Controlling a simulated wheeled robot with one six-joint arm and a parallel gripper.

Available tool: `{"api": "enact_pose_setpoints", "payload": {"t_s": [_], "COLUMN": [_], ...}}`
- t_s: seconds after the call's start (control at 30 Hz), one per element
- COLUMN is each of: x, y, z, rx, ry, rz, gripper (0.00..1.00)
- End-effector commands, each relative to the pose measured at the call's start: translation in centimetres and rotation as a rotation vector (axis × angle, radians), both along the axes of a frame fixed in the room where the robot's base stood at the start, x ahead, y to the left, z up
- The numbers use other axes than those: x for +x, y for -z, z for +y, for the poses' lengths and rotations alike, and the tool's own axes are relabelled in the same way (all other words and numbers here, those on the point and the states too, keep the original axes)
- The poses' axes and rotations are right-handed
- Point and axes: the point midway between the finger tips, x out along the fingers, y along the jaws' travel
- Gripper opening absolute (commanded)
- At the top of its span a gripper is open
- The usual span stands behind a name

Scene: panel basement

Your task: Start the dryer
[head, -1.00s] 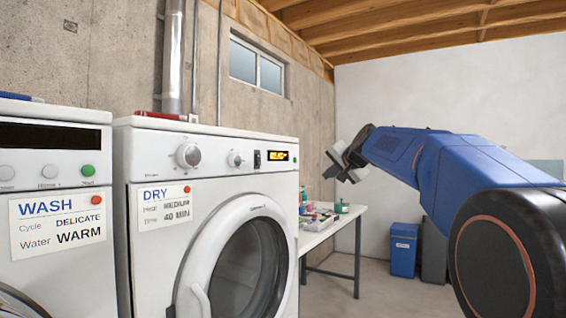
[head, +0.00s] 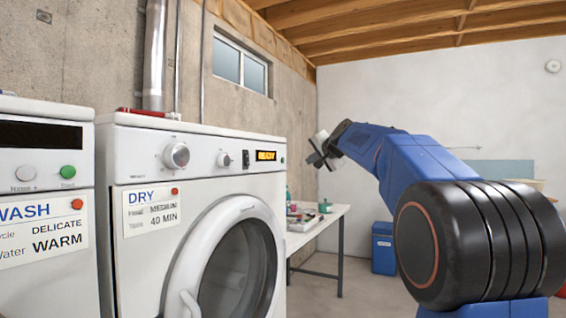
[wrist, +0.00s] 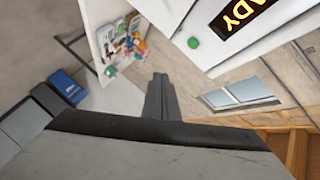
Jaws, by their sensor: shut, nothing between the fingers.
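The white dryer (head: 200,135) stands in the middle of the head view with its round door (head: 235,265) closed. Its panel has a large knob (head: 176,155), a smaller knob (head: 223,159), a black switch (head: 245,158), a lit orange display (head: 266,156) reading READY and a small green button (head: 282,160). The green button (wrist: 193,43) and part of the display (wrist: 240,15) also show in the wrist view.
The washer (head: 45,155) stands left of the dryer. A table (head: 325,218) with small items stands beyond the dryer, and a blue bin (head: 384,248) is on the floor behind. A window (head: 240,65) is high in the concrete wall. Space right of the dryer front looks clear.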

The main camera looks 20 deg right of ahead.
Motion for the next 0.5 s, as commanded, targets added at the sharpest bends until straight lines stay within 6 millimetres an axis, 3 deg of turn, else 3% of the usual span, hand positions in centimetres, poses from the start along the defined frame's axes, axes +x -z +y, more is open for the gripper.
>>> {"api": "enact_pose_setpoints", "payload": {"t_s": [0.5], "x": [4.8], "y": [0.1], "z": [3.8], "rx": [0.000], "ry": [-0.004], "rz": [0.002], "gripper": [0.00]}}
